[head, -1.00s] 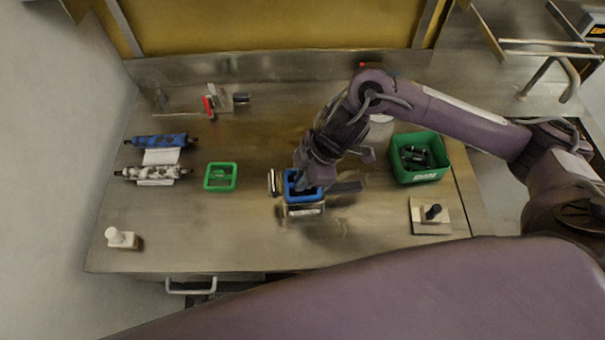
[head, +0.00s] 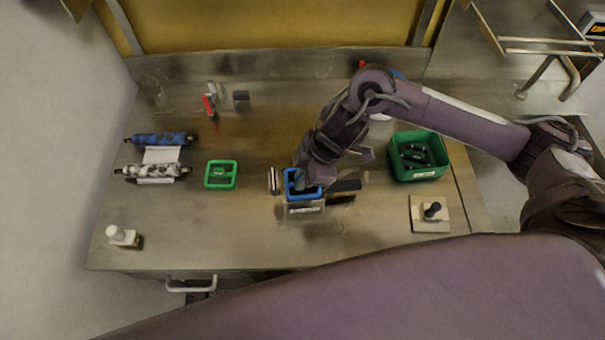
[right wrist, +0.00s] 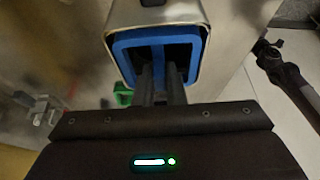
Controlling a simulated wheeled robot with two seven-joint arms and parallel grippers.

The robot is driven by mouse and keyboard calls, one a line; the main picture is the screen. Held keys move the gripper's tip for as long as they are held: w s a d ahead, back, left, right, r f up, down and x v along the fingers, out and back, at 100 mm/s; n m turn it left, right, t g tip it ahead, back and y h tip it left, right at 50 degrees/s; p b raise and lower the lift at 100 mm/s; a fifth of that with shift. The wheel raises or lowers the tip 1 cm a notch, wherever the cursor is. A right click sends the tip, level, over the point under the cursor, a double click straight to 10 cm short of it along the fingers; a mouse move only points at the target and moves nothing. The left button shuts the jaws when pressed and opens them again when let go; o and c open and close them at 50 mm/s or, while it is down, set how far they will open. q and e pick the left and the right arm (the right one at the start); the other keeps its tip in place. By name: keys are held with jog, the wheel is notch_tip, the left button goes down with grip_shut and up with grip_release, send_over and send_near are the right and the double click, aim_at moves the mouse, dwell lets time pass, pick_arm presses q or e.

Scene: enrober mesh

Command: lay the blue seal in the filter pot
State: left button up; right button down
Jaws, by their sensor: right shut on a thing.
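The blue seal (head: 289,187) is a square frame with a bar across its middle. It is at the mouth of the filter pot (head: 305,209), a square metal box standing mid-table. My right gripper (head: 303,184) points down over the pot, shut on the seal. In the right wrist view, the gripper's fingers (right wrist: 162,75) close on the middle bar of the seal (right wrist: 196,60). The seal's frame lies within the metal rim of the pot (right wrist: 204,28), close along its edges. I cannot tell how deep it sits. My left gripper is not in view.
A green frame (head: 234,174) lies left of the pot, with blue and mottled rollers (head: 160,139) beyond it. A green bin (head: 417,176) with dark parts and a plate with a black knob (head: 431,224) are right. The front middle of the table is clear.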

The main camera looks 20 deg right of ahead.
jog(key=shift+f+b, duration=0.3)
jog(key=shift+f, duration=0.3)
dwell(0.8)
jog(key=c, duration=1.4)
grip_release()
notch_tip(320, 180, up, 7)
jog(key=p, duration=0.7)
jog(key=shift+r+p, duration=0.1)
jog(key=shift+p, duration=0.3)
